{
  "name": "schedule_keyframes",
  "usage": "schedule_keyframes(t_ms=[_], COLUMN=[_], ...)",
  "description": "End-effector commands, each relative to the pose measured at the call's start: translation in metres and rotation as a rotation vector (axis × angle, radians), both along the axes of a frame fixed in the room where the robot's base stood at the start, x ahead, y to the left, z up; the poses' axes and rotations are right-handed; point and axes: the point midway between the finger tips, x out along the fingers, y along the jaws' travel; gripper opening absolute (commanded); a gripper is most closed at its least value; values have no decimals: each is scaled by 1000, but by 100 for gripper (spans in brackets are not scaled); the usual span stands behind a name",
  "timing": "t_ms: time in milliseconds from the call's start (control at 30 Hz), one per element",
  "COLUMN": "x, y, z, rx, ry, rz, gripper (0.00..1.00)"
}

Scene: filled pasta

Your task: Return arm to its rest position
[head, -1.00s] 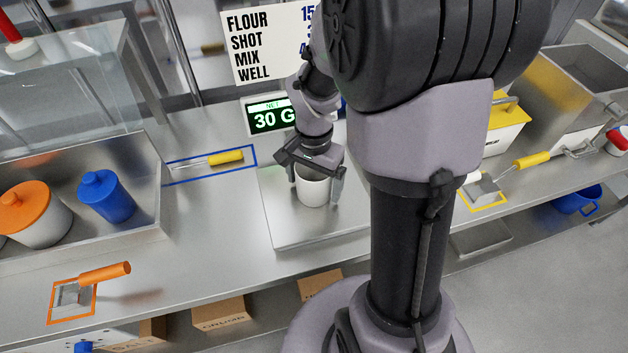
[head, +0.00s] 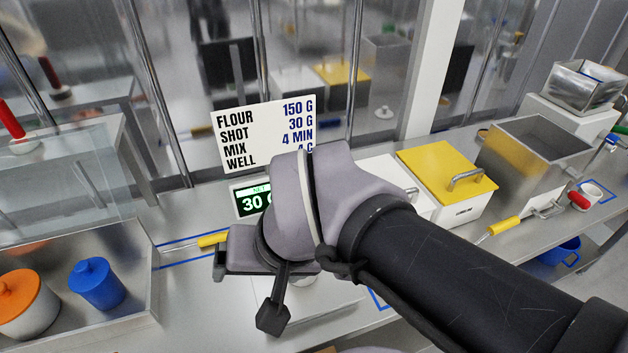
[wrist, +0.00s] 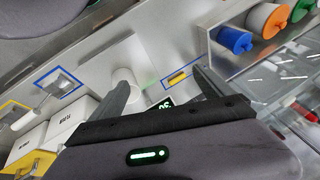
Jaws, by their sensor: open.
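My gripper (head: 245,292) is raised above the bench in the head view, with my arm reaching in from the lower right. In the wrist view my gripper (wrist: 165,88) has its two fingers spread wide with nothing held between them. A white cup (wrist: 124,80) stands on the bright metal plate of the scale, apart from the fingers as far as I can tell. In the head view my gripper and wrist hide most of the cup. The scale plate (head: 335,302) shows partly below my arm, and the display (head: 252,202) reads 30.
A recipe sign (head: 265,135) stands close behind my wrist. Blue (head: 97,284) and orange-lidded (head: 25,300) canisters sit in a metal tray at left. A yellow-lidded bin (head: 447,180) and an open steel bin (head: 535,155) stand at right. A yellow-handled tool (head: 212,240) lies left of my gripper.

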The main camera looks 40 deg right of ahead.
Motion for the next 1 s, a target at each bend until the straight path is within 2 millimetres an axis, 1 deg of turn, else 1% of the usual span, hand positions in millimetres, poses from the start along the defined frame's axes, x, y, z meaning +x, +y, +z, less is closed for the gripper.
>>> schedule_keyframes(t_ms=[33,100,167,367,400,467,600,633,667,733,800,1000], x=[-11,-19,-22,-22,-22,-21,-21,-21,-21,-21,-21,-21], y=[9,16,18,18,18,18,18,18,18,18,18,18], z=[3,4,4,4,1,-12,-61,-67,-68,-61,-57,-57], rx=[-3,-6,-6,-6,-6,-6,-6,-6,-6,-5,-5,-5], ry=[-47,-86,-97,-97,-97,-97,-97,-97,-97,-97,-97,-97], rz=[50,95,109,108,108,108,107,107,107,106,106,106], gripper=[91,91,91,91,91,91,91,91,91,91,91,91])
